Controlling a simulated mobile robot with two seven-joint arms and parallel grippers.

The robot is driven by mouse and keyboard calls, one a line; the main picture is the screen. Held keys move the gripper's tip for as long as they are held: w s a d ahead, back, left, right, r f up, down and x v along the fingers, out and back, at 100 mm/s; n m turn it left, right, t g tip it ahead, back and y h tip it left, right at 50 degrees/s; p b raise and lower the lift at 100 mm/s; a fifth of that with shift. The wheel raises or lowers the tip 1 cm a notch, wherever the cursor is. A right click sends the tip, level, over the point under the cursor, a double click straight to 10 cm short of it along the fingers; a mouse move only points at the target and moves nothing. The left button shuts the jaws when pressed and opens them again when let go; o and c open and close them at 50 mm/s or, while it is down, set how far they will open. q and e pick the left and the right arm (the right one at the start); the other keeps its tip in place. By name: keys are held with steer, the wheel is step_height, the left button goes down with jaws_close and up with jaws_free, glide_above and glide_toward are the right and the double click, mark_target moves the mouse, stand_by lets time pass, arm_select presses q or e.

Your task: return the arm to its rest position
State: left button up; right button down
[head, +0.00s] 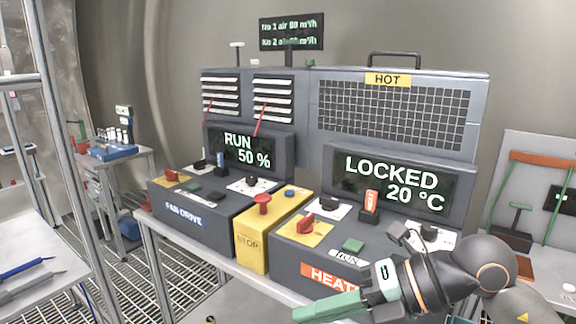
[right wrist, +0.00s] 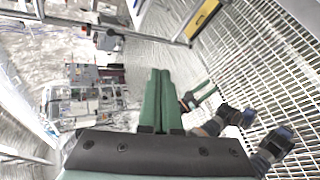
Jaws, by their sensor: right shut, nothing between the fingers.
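My right arm comes in from the lower right of the head view, in front of the heater box. My right gripper (head: 322,310) has green fingers that point left, and it is empty. In the right wrist view the two green fingers (right wrist: 158,100) lie side by side, shut with nothing between them, above a grated floor. My left gripper is not in the head view.
The heater control box (head: 325,255) reads LOCKED 20 °C. The fan drive box (head: 190,215) reads RUN 50 %. A yellow stop box (head: 252,243) stands between them. A side table (head: 115,153) stands at left, a metal frame (head: 62,150) nearer.

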steer(key=s+a+r+g+y, duration=0.2)
steer(key=s+a+y, duration=0.1)
steer(key=y, duration=0.2)
steer(key=w+d+f+m+t+h+p, duration=0.1)
steer(key=w+d+f+m+t+h, duration=0.35)
steer(key=m+t, duration=0.65)
steer(key=w+d+f+m+t+h+p, duration=0.1)
steer(key=w+d+f+m+t, duration=0.5)
steer(key=m, duration=0.8)
steer(key=s+d+f+m+g+h, duration=0.15)
steer(key=s+f+m+h, duration=0.25)
steer(key=f, duration=0.5)
steer(key=s+d+f+m+g+h, duration=0.1)
steer(key=s+d+f+m+h, duration=0.25)
steer(key=f, duration=0.55)
steer(key=s+f+m+g+h, duration=0.1)
steer(key=s+f+g, duration=0.4)
steer(key=s+f, duration=0.7)
steer(key=shift+d+f+m+h+p, duration=0.3)
steer(key=shift+d+m+p, duration=0.05)
steer(key=shift+m+p, duration=0.1)
